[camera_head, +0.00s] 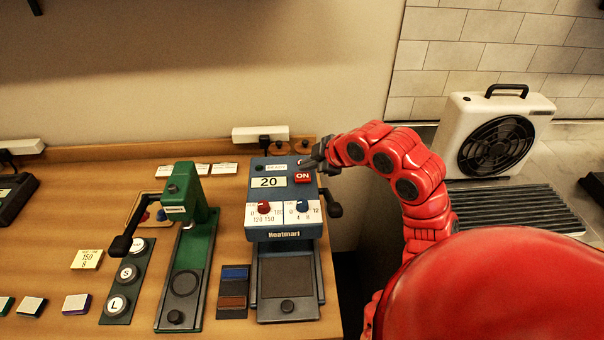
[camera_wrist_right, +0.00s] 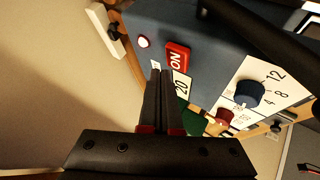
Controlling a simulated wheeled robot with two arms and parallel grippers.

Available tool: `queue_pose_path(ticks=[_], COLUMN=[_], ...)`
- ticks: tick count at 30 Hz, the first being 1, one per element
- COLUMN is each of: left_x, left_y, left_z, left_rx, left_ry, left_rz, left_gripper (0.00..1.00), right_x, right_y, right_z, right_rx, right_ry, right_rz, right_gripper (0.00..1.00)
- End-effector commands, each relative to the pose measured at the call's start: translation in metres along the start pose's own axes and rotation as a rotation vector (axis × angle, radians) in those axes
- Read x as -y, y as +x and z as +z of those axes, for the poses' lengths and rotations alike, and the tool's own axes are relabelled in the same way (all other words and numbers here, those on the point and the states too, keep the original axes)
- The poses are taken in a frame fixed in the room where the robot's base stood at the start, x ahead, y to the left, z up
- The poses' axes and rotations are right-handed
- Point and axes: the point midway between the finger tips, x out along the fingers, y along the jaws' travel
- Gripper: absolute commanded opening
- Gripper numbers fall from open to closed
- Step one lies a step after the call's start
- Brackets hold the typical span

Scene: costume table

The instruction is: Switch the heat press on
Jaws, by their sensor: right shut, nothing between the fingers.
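The heat press (camera_head: 285,215) is a blue machine labelled Heatmari at the right end of the wooden table. Its top panel carries a display reading 20 (camera_head: 268,183), a red ON switch (camera_head: 302,177), a red knob (camera_head: 264,208) and a blue knob (camera_head: 303,206). In the right wrist view the ON switch (camera_wrist_right: 177,58) is plain, with a small round light (camera_wrist_right: 143,42) beside it. My right gripper (camera_head: 312,160) is shut and empty, at the back right of the panel, close to the ON switch; whether it touches cannot be told. My left gripper is not in view.
A green press (camera_head: 184,195) with a black handle stands left of the heat press. A strip of round S and L pieces (camera_head: 127,275) and a yellow note (camera_head: 87,259) lie further left. A white fan (camera_head: 493,132) stands on the right counter. A power socket (camera_head: 260,134) is behind.

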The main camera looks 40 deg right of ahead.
Motion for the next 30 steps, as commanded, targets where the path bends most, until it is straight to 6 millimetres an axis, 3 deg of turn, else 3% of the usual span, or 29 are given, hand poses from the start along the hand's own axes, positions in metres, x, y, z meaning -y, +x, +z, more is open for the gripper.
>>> queue_pose_path(ticks=[11, 30], left_x=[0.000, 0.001], left_y=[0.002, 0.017], left_z=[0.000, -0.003], left_rx=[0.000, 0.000], left_ry=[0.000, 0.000], left_rz=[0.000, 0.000], left_gripper=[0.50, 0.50], right_x=[-0.003, -0.030], right_y=[-0.003, -0.042], right_z=[-0.002, -0.031], right_rx=[-0.001, 0.000], right_ry=[0.000, 0.000], right_rz=[0.001, -0.001], right_gripper=[0.00, 0.00])
